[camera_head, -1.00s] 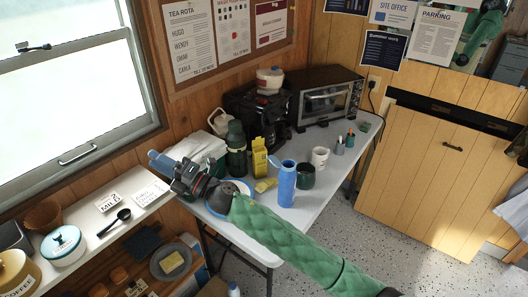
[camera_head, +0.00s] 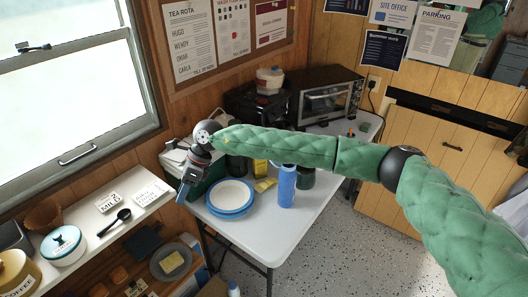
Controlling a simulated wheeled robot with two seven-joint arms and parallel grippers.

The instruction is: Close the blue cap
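A tall blue bottle (camera_head: 287,188) stands upright on the white table (camera_head: 262,238). A small blue piece, possibly its cap, juts out to the left at the bottle's top. My green-sleeved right arm passes in front and partly hides the top. My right gripper (camera_head: 185,190) points downward beyond the table's left end, well to the left of the bottle and apart from it. Something blue shows at its fingertips; I cannot tell whether this is the fingers themselves or a held thing, nor whether they are open. My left gripper is not in view.
Stacked plates, white on blue (camera_head: 231,197), lie left of the bottle. A yellow carton (camera_head: 260,167) and a dark green mug (camera_head: 306,178) stand close by. A toaster oven (camera_head: 327,96) is at the back. The table's front is clear. A shelf (camera_head: 85,225) runs along the left.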

